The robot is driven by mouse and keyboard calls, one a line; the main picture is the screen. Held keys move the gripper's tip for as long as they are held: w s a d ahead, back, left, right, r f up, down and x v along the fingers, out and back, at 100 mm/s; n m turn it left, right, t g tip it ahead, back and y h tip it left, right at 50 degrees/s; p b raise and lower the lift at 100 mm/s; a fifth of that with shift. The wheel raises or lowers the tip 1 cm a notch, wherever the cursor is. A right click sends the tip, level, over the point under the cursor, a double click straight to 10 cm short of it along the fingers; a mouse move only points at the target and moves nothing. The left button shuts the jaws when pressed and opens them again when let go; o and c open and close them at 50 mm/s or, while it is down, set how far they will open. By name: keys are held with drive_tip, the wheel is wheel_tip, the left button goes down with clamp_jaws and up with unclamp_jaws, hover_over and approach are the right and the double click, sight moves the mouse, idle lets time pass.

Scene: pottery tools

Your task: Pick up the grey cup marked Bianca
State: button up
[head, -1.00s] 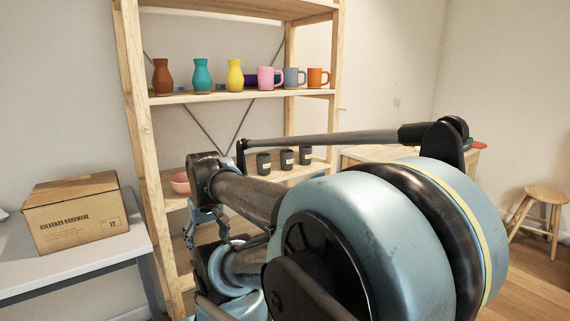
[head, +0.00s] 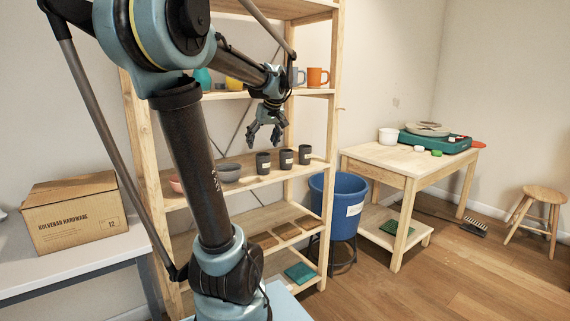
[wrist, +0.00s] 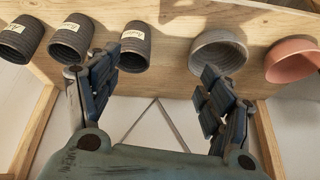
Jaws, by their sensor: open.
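Three dark grey cups with pale labels stand upright in a row on the shelf: a left one (head: 263,163), a middle one (head: 286,159) and a right one (head: 305,154). The wrist view shows them in reverse order, as a near-middle cup (wrist: 136,46), a second cup (wrist: 72,38) and a far-left cup (wrist: 20,36). Their labels are too small or blurred to tell surely which says Bianca. My gripper (head: 264,137) is open and empty, pointing down above the left cup, apart from it. Its spread fingers (wrist: 160,84) show in the wrist view.
A grey bowl (head: 229,173) and a pink bowl (head: 176,184) share the shelf (head: 250,182). Mugs, including an orange one (head: 318,77), stand on the shelf above. A blue bin (head: 338,205) and a wooden table (head: 388,158) are to the right.

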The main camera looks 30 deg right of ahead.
drive_tip(key=t, duration=0.1)
approach(286, 155)
wheel_tip(286, 155, up, 5)
drive_tip(key=s, duration=0.1)
drive_tip(key=d+h, duration=0.1)
drive_tip(key=x, duration=1.1)
drive_tip(key=shift+w+d+f, duration=0.1)
drive_tip(key=shift+w+f, duration=0.1)
drive_tip(key=shift+f, duration=0.15)
drive_tip(key=shift+x, duration=2.7)
drive_tip(key=shift+s+a, duration=0.1)
drive_tip(key=shift+a, duration=0.3)
drive_tip(key=c, duration=1.3)
